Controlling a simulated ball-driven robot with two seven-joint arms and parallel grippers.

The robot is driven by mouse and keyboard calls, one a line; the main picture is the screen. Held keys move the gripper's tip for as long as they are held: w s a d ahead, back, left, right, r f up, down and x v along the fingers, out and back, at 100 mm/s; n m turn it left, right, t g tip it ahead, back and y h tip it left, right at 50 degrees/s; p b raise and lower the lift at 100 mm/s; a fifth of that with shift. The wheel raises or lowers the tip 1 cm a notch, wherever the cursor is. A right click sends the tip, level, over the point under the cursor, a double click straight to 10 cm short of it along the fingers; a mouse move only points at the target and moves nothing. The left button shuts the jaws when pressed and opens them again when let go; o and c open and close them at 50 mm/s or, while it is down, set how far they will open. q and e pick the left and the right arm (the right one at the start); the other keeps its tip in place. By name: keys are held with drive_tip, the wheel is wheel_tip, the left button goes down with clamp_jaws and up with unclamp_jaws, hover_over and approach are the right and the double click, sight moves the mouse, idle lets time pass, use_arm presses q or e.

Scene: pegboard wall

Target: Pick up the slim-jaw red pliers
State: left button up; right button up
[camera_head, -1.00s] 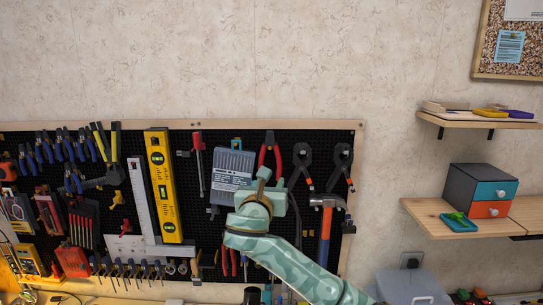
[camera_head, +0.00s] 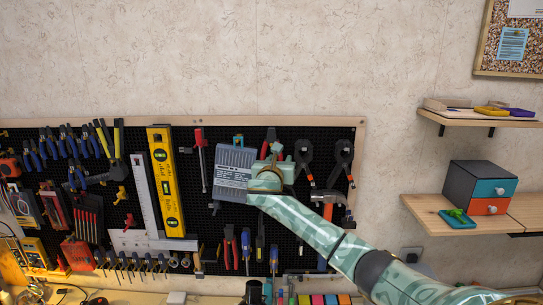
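Red-handled pliers with a narrow dark tip (camera_head: 264,149) hang on the pegboard, right of the grey case. Their lower part is hidden behind my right gripper (camera_head: 271,160). My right gripper is in front of the pliers in the picture, its fingers pointing up and toward the board. I cannot tell whether it touches the pliers, or whether it is open or shut. My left gripper is not in view.
A grey case (camera_head: 233,172) hangs just left of the gripper. A yellow level (camera_head: 166,182) is farther left. Shelves (camera_head: 455,214) stick out from the wall at right.

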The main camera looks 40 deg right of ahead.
clamp_jaws()
drive_tip(key=shift+s+a+r, duration=0.1)
drive_tip(key=shift+s+a+r, duration=0.1)
drive_tip(key=shift+r, duration=0.05)
drive_tip(key=r, duration=0.3)
drive_tip(key=r+b, duration=0.1)
drive_tip(key=r, duration=0.2)
drive_tip(key=shift+s+a+r, duration=0.2)
drive_tip(key=shift+r, duration=0.2)
drive_tip(key=s+d+b+v, duration=0.2)
drive_tip(key=v, duration=1.6)
drive_tip(key=shift+s, duration=0.6)
